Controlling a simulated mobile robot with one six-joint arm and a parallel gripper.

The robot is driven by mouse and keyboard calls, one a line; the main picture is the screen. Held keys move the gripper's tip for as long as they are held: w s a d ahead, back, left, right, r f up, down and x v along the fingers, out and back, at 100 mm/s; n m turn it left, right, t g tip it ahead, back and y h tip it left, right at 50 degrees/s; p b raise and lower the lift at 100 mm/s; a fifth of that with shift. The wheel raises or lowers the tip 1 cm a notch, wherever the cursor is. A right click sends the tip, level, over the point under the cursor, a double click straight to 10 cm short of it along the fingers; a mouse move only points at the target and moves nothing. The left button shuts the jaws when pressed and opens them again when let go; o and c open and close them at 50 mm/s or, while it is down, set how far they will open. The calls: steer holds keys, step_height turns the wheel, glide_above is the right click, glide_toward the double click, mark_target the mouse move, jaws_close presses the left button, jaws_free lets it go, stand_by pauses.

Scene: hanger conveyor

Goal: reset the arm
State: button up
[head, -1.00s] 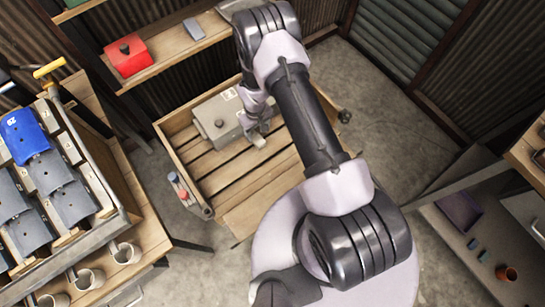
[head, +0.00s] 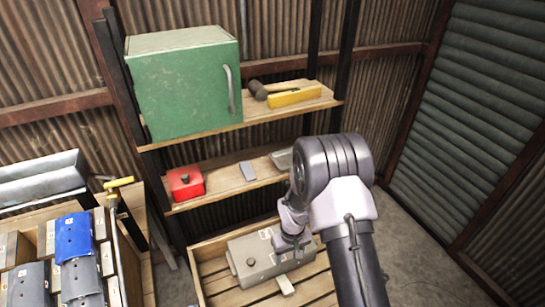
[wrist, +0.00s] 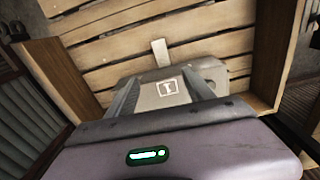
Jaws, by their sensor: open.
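My arm reaches down to the wooden crate (head: 210,287); its wrist is beside the right end of a grey box (head: 262,256) in the head view. The box lies on the crate's slats, with a round dark knob on its side. In the wrist view, my gripper (wrist: 163,90) is open, its two dark fingers apart. The grey box (wrist: 166,88), with a white square label, shows between and beyond them. I cannot tell whether the fingers touch it. A small pale tab (wrist: 160,52) sticks out from the box. In the head view, the fingertips are hard to make out.
Wall shelves above the crate hold a green cabinet (head: 186,82), a yellow level (head: 294,97), a hammer (head: 258,90) and a red box (head: 186,182). Floor at right (head: 425,250) is open.

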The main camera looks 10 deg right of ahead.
steer(key=s+r+m+t+b, duration=0.1)
steer(key=s+r+m+b, duration=0.1)
steer(key=r, duration=0.9)
steer(key=s+r+m+t+b, duration=0.2)
steer(key=r, duration=0.8)
steer(key=s+r+m+t+y+b, duration=0.1)
steer(key=s+r, duration=0.4)
steer(key=s, duration=0.5)
steer(key=s+r+m+t+y+b, duration=0.1)
steer(key=s+r, duration=0.3)
steer(key=s, duration=0.5)
steer(key=shift+s+a+r+m+t+b, duration=0.3)
steer(key=shift+s+a+r+m+b, duration=0.1)
steer(key=shift+m+b, duration=0.35)
